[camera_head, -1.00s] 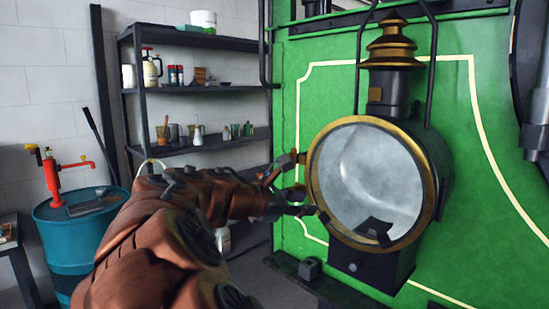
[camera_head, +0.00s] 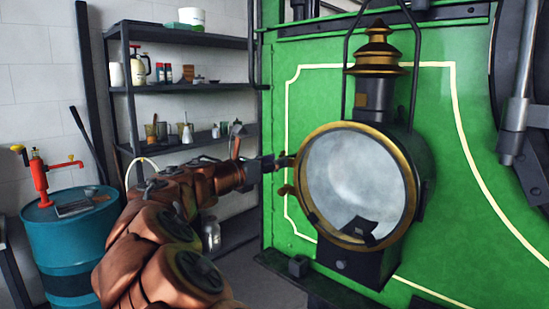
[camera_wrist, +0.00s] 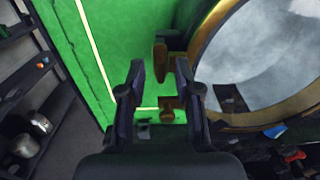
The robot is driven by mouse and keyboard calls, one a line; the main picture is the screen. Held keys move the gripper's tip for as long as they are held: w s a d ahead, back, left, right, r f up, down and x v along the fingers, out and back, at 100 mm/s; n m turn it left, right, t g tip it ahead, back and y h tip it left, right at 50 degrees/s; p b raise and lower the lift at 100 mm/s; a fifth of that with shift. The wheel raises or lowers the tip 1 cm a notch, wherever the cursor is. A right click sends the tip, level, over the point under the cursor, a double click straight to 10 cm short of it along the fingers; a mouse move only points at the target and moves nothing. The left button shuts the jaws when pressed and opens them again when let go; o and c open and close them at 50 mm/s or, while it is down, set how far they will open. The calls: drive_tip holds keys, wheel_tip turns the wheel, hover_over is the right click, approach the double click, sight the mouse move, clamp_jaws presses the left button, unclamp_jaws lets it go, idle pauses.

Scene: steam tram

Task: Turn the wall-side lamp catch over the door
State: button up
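The lamp (camera_head: 360,185) has a round glass door with a brass rim and hangs on the green panel. Two small brass catches stick out from the rim's left side in the head view: an upper one (camera_head: 286,160) and a lower one (camera_head: 286,190). My gripper (camera_head: 272,163) is left of the rim, at the upper catch's height. In the wrist view my gripper (camera_wrist: 160,75) is open, with a brass catch (camera_wrist: 160,62) in line with the gap between the fingertips. Another brass piece (camera_wrist: 172,105) shows lower between the fingers. Whether the fingers touch either is unclear.
The green panel (camera_head: 458,220) stands close behind the lamp. A dark shelf unit (camera_head: 190,88) with several jars and cans is at the back left. A blue drum (camera_head: 70,240) with a red pump (camera_head: 40,178) stands left of my arm. A dark ledge (camera_head: 320,284) runs below the lamp.

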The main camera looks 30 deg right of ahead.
drive_tip(key=shift+d, duration=0.3)
clamp_jaws()
idle(0.3)
